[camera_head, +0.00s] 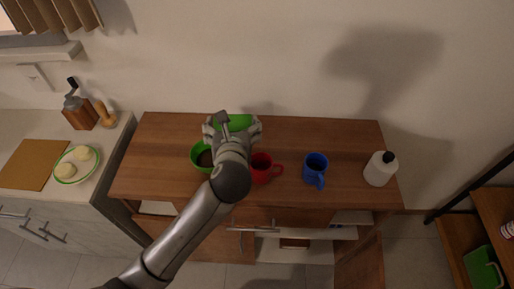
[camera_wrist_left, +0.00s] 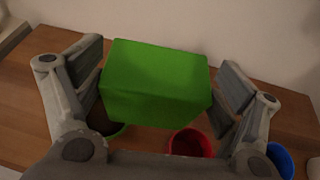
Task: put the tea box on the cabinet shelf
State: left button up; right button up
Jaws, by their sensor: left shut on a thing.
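The tea box is a plain green box (camera_head: 240,121) held over the back of the wooden cabinet top (camera_head: 345,140). My left gripper (camera_head: 232,126) is shut on it, with a finger on each side, as the left wrist view shows: the box (camera_wrist_left: 155,80) fills the space between the fingertips (camera_wrist_left: 162,78). The box appears raised above the cabinet top; its exact height is hard to tell. Below the top, the cabinet front has an opening with a pale shelf (camera_head: 320,257). A door (camera_head: 362,265) stands open at its right. My right gripper is not in view.

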aim_at(244, 116)
pick_arm(q)
jog(key=shift+m+h, duration=0.6)
jog(key=shift+h, duration=0.1)
jog(key=w, duration=0.1)
jog(key=w+d, duration=0.1)
jog(key=w, duration=0.1)
jog(key=w+d, duration=0.1)
jog(key=shift+w+d+f+p, duration=0.15)
jog(key=shift+w+d+p, duration=0.05)
jog(key=shift+p, duration=0.2)
notch_tip(244, 116, down, 5)
jog(key=shift+w+d+f, duration=0.15)
jog(key=shift+f, duration=2.45)
jog(key=o, duration=1.4)
jog(key=shift+f, duration=0.15)
jog(key=shift+o, duration=0.2)
